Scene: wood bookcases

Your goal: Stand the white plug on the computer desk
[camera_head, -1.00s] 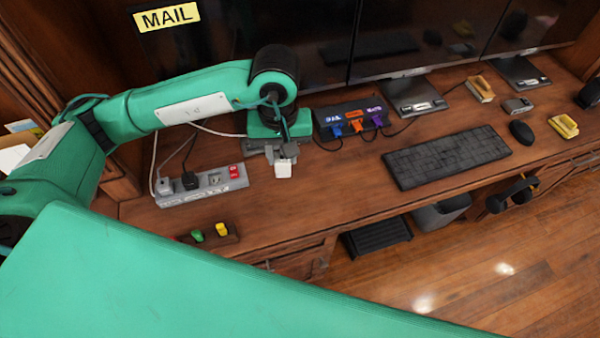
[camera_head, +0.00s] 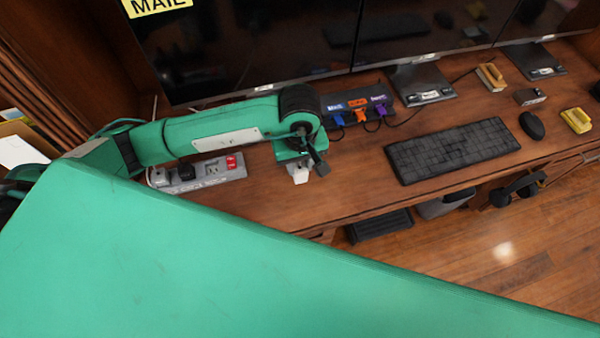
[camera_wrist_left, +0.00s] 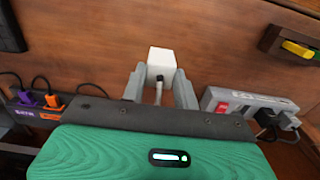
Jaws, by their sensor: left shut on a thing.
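The white plug (camera_wrist_left: 160,62) is between the two fingers of my left gripper (camera_wrist_left: 160,82) in the left wrist view, with a dark spot and a short pale piece on its near side. In the head view my left gripper (camera_head: 298,174) is over the computer desk (camera_head: 350,185), in front of the hub. It is shut on the plug, which shows only as a small pale patch there. I cannot tell whether the plug touches the desk. My right gripper is not in view.
A power strip (camera_head: 212,170) with plugs and a red switch lies left of the gripper. A hub (camera_head: 357,108) with coloured plugs stands behind it. A black keyboard (camera_head: 453,150) lies to the right. The desk between gripper and keyboard is clear.

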